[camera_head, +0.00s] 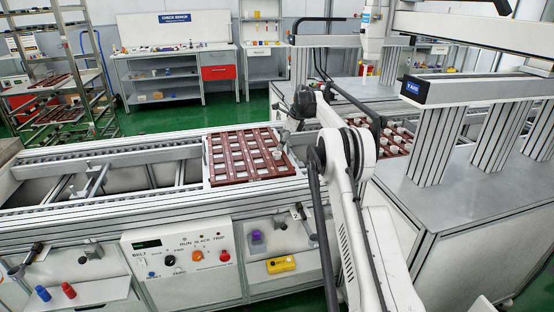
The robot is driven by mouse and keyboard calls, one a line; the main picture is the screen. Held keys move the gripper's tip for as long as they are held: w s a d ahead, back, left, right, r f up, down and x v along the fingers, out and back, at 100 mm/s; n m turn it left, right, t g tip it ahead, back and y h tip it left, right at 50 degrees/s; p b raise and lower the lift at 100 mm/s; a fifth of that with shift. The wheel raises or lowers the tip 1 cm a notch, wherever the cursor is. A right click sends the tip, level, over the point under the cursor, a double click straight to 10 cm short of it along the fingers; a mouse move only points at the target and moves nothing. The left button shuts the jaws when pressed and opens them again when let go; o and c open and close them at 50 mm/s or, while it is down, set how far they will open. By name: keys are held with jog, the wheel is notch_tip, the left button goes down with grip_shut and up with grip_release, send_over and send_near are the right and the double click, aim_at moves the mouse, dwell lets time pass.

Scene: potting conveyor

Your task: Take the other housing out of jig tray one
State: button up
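A reddish-brown jig tray (233,178) with a grid of square pockets lies on the conveyor. Most of its pockets look empty. A small pale piece (277,154), likely a housing, shows at its right side under my arm's end. My gripper (284,138) is over the right part of this tray, close to that piece. It is small and dark here, so I cannot tell whether its fingers touch or hold the piece. A second brown tray (408,150) with several pale housings lies to the right, partly hidden by my arm. No tray number is readable.
A gantry with grey posts (440,140) stands at the right on a wide metal deck. A control panel (182,255) with knobs is on the conveyor front. A wire rack (75,90) stands back left. The conveyor left of the tray is free of trays.

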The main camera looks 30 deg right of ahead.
aim_at(277, 152)
jog(key=shift+b+x, duration=0.5)
jog(key=shift+x, duration=2.4)
jog(key=shift+w, duration=0.1)
jog(key=shift+c, duration=0.3)
jog(key=c, duration=0.4)
